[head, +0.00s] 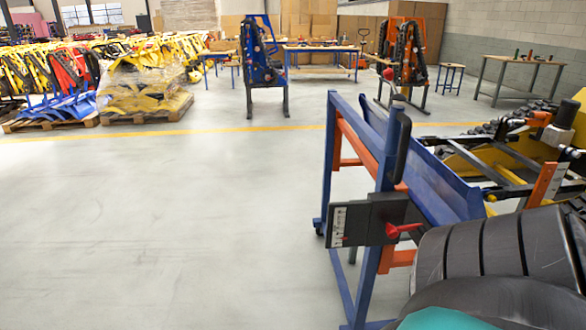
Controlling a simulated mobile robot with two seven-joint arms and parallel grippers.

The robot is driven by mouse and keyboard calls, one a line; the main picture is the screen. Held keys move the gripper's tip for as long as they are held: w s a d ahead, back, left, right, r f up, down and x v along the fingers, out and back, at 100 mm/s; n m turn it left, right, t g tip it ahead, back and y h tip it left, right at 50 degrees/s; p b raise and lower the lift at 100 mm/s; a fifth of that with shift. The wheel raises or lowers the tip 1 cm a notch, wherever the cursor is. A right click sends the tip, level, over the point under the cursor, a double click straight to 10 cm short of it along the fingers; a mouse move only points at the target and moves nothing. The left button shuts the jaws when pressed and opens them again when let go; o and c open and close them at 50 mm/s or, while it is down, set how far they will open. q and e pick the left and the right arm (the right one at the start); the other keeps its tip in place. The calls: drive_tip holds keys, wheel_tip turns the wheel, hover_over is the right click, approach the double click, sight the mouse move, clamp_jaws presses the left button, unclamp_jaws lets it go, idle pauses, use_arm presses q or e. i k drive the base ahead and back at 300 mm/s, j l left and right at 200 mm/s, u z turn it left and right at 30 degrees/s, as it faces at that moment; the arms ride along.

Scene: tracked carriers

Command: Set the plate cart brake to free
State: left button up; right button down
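The plate cart (385,170) is a blue upright frame with orange bars, right of the middle in the head view. A black handle grip (402,148) stands at its near top corner. Below it, a dark grey box (375,217) is fixed to the frame, with a white marked label (338,227) at its left end. The label's markings are too small to read. Neither of my grippers shows in the view.
A dark ribbed rounded form (500,245) fills the lower right, close to the cart. A yellow tracked machine (490,165) stands right of the cart. The grey floor (160,230) left of the cart is clear. Wrapped yellow parts on a pallet (145,90) stand at the back left.

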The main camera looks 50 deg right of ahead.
sight(388, 74)
drive_tip(key=z, duration=1.65)
